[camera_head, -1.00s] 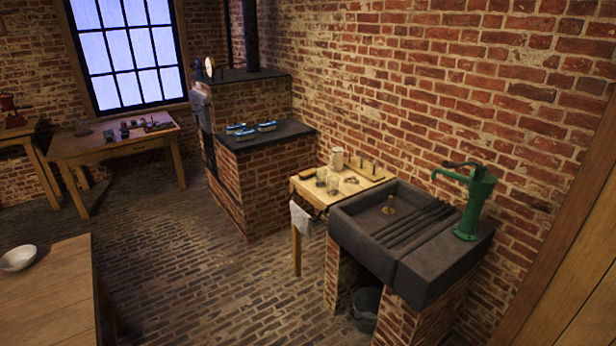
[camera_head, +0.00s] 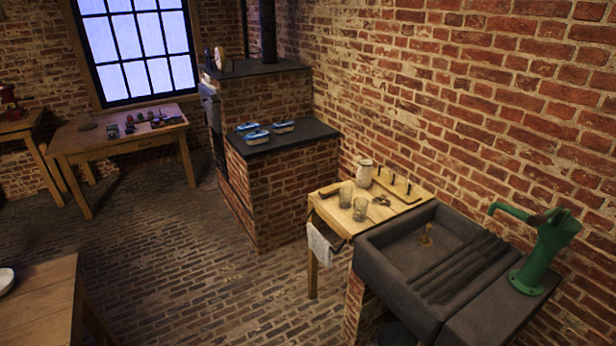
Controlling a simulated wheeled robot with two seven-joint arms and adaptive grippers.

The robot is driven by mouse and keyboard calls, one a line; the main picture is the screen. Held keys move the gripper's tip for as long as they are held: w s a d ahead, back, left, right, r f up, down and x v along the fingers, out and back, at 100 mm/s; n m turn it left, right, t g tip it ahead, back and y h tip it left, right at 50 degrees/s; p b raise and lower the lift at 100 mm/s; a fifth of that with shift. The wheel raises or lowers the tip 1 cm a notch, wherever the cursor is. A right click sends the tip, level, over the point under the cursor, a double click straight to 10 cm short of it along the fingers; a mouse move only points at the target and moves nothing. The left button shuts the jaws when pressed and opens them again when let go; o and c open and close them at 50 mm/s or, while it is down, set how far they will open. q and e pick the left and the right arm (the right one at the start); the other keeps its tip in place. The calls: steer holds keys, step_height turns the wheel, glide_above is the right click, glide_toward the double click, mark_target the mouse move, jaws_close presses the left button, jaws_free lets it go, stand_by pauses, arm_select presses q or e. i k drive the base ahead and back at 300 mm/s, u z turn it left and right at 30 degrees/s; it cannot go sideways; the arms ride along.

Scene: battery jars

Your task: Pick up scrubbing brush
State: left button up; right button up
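A small brown oblong block (camera_head: 328,190), which looks like the scrubbing brush, lies at the left edge of the small wooden table (camera_head: 345,225) beside the sink. It is too small to make out bristles. Two clear glass jars (camera_head: 360,208) and a cream jug (camera_head: 364,173) stand to its right on the same table. A small dark item (camera_head: 381,200) lies near the jars. Neither of my grippers is in view.
A dark stone sink (camera_head: 400,250) with a green pump (camera_head: 545,250) adjoins the small table. A cloth (camera_head: 320,244) hangs at its front left. A brick stove (camera_head: 290,190) bears three blue-and-white oblong objects. Brick floor (camera_head: 190,270) is open left of the table.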

mark_target(329, 191)
steer(key=u, duration=0.15)
steer(key=i, duration=2.1)
steer(key=u, duration=0.05)
